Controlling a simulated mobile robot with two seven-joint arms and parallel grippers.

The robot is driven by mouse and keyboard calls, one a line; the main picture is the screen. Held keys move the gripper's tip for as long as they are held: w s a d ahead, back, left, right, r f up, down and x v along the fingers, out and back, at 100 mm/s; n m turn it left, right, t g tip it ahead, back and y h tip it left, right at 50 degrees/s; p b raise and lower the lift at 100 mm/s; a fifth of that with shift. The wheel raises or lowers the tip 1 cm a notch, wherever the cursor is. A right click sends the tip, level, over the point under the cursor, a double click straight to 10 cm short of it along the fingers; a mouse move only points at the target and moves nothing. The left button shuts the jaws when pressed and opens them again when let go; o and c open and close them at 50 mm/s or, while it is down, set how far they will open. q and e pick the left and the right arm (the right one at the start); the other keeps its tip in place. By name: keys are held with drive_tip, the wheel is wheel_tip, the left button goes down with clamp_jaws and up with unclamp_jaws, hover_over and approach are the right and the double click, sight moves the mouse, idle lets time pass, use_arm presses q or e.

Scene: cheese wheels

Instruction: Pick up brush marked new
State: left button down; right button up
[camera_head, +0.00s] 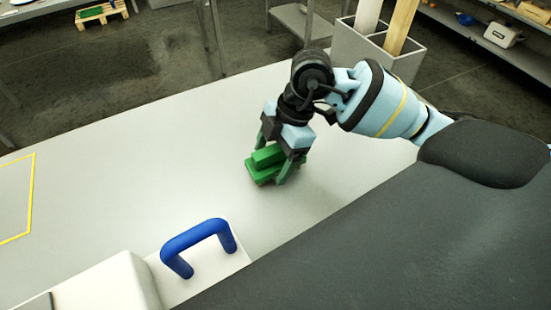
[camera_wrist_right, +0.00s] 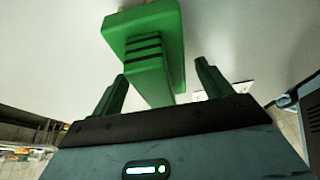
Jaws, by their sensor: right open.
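A green brush (camera_head: 266,158) lies on the pale table below my right gripper (camera_head: 270,166). In the right wrist view the brush (camera_wrist_right: 147,35) shows a wide head and a handle with black stripes. The handle lies between the two green fingers of the right gripper (camera_wrist_right: 161,72). The fingers are open, with gaps visible on both sides of the handle. I cannot read any "new" marking on the brush. My left gripper is not in view.
The pale table (camera_head: 110,165) is mostly clear around the brush. A blue handle (camera_head: 197,240) stands up from a white surface at the near edge. A yellow outline (camera_head: 33,195) marks the table at left. A grey bin (camera_head: 350,48) stands beyond the table.

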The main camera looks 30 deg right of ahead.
drive_tip(key=shift+f, duration=0.3)
idle(0.9)
drive_tip(key=c, duration=1.2)
